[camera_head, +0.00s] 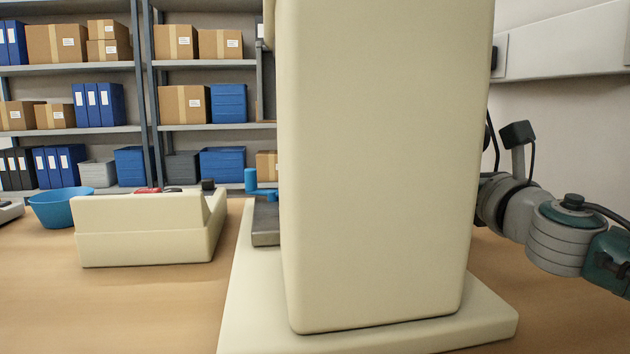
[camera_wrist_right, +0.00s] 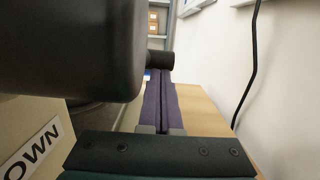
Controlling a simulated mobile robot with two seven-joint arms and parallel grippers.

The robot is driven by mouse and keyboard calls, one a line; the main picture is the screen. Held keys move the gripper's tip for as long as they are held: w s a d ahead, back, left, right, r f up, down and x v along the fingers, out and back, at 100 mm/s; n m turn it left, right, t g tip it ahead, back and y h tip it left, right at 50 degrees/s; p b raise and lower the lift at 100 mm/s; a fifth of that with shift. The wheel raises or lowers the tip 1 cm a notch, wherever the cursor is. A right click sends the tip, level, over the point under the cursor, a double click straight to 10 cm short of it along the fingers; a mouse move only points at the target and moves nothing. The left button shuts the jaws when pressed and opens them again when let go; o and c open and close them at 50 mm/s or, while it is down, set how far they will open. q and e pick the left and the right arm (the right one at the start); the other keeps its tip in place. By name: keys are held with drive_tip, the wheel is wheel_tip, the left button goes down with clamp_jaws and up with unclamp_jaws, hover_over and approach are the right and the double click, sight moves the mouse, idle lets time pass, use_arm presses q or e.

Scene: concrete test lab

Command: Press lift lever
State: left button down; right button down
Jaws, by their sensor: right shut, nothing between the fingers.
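A tall cream machine (camera_head: 385,170) on a cream base (camera_head: 255,320) fills the middle of the head view and shows a plain side. My right arm comes in from the right behind it; the machine hides that gripper there. In the right wrist view my right gripper (camera_wrist_right: 160,84) is shut and empty, its dark fingers pointing away over the tabletop. A dark rounded part (camera_wrist_right: 75,45) fills the upper left, and a black cylindrical knob (camera_wrist_right: 160,60) lies by the fingertips. I cannot tell whether they touch. My left gripper is not in view.
A cream box-like device (camera_head: 145,235) and a blue bowl (camera_head: 62,207) stand on the wooden table (camera_head: 130,310) at left. Shelves with boxes and binders are behind. A wall and hanging black cable (camera_wrist_right: 250,70) are right of my fingers.

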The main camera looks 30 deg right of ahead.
drive_tip(key=r+t+b, duration=0.1)
drive_tip(key=b, duration=0.1)
drive_tip(key=r+t+b, duration=0.1)
drive_tip(key=r+b, duration=0.1)
drive_tip(key=b, duration=0.1)
drive_tip(key=w+r+t+h+b, duration=0.1)
drive_tip(key=b, duration=0.2)
drive_tip(key=shift+d+r, duration=0.2)
idle(0.4)
idle(0.4)
drive_tip(key=v, duration=1)
drive_tip(key=shift+f+b, duration=0.2)
drive_tip(key=shift+b, duration=0.15)
